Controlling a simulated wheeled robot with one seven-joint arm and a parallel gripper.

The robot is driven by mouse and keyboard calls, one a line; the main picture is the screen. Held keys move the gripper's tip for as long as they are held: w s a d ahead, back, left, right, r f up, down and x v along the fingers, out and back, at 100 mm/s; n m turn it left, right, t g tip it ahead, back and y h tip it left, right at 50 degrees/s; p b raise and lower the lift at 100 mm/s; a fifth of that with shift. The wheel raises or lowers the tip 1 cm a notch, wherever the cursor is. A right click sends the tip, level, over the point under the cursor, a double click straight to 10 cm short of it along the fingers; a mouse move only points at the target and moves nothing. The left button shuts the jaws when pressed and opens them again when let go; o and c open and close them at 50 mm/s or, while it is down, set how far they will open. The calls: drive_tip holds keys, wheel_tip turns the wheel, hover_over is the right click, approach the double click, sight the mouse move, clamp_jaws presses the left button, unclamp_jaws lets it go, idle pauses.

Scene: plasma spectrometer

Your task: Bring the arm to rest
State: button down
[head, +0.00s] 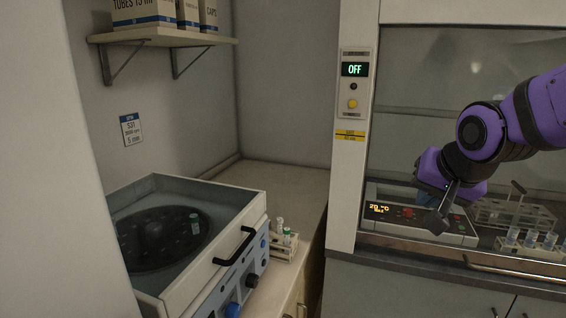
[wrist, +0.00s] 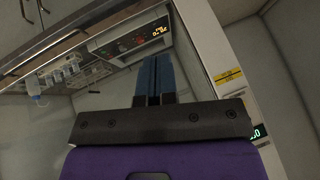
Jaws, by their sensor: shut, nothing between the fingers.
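My purple and black arm reaches in from the right in the head view. My gripper (head: 440,215) hangs in front of the fume hood, over the heater panel with the lit display. In the wrist view the two blue-grey fingers of my gripper (wrist: 154,62) lie side by side, shut, with nothing between them. The heater unit (head: 385,222) is just behind the gripper; its display also shows in the wrist view (wrist: 143,38).
An open centrifuge (head: 160,287) stands on the left bench, a small tube rack (head: 283,246) beside it. Tube racks (head: 536,248) stand inside the hood at right. A control box reading OFF (head: 354,90) is on the hood's post. A shelf (head: 160,38) with boxes hangs upper left.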

drive_tip(key=s+d+r+n+g, duration=0.1)
drive_tip(key=s+d+n, duration=0.1)
drive_tip(key=s, duration=0.6)
drive_tip(key=s+d+r+n+g, duration=0.1)
drive_tip(key=s+d+r+n, duration=0.1)
drive_tip(key=s, duration=0.6)
drive_tip(key=shift+d+r+n+h, duration=0.3)
drive_tip(key=shift+d+n, duration=0.05)
drive_tip(key=shift+n, duration=0.05)
drive_tip(key=shift+w, duration=0.1)
idle(1.1)
